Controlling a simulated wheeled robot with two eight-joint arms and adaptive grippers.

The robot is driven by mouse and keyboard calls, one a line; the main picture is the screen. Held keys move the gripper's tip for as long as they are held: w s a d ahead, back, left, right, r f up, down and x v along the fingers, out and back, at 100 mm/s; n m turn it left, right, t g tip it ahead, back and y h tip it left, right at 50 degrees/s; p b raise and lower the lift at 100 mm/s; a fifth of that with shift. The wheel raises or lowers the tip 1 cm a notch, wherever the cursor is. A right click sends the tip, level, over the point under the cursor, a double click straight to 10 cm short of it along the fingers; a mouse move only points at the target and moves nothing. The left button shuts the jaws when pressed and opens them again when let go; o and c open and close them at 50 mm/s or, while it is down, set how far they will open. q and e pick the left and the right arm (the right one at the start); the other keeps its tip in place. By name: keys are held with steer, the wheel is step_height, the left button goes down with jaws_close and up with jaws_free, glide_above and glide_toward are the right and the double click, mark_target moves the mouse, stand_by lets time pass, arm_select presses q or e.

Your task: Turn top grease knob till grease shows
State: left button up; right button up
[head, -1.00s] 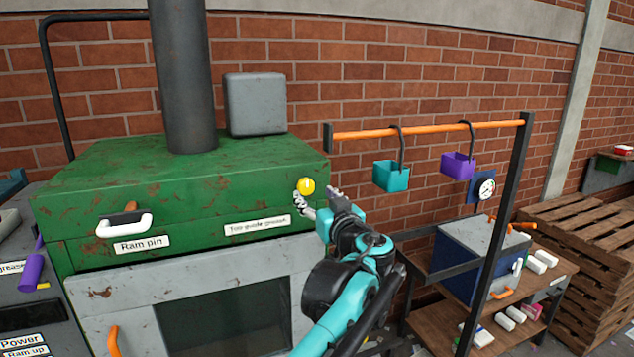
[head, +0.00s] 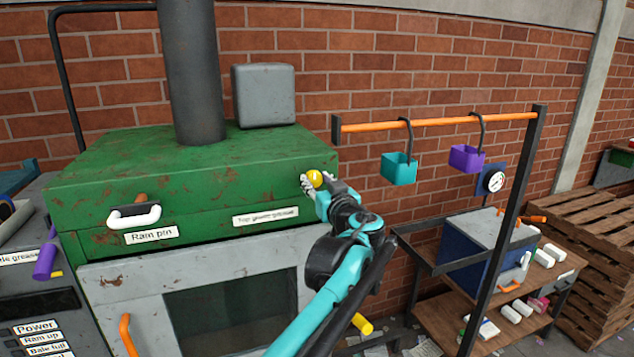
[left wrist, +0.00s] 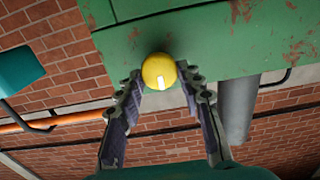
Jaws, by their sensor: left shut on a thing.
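The yellow round grease knob (head: 314,177) sits on the front right corner of the green press top, above the "Top guide grease" label (head: 265,217). My left gripper (head: 313,184) is shut on the knob, one finger on each side. In the left wrist view the knob (left wrist: 158,71) shows between the fingertips (left wrist: 163,78), with a white mark on its face pointing toward the picture's bottom. I can make out no grease around the knob. My right gripper is not in view.
A white "Ram pin" handle (head: 134,216) is to the left on the green housing (head: 190,195). An orange rail (head: 440,121) with a teal bin (head: 399,168) and a purple bin (head: 466,158) stands to the right. A wooden shelf (head: 430,320) is below it.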

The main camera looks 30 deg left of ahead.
arm_select(q)
steer(key=m, duration=0.3)
steer(key=shift+m, duration=0.4)
steer(key=m+b, duration=0.1)
steer(key=m, duration=0.3)
steer(key=shift+w+d+m, duration=0.1)
steer(key=shift+m, duration=0.2)
steer(key=m, duration=0.4)
steer(key=shift+f+m, duration=0.1)
steer(key=shift+m, duration=0.2)
steer(key=shift+m+b, duration=0.35)
steer(key=shift+m, duration=1.85)
steer(key=o, duration=1.1)
steer(key=shift+w+f, duration=0.1)
steer(key=shift+o, duration=0.2)
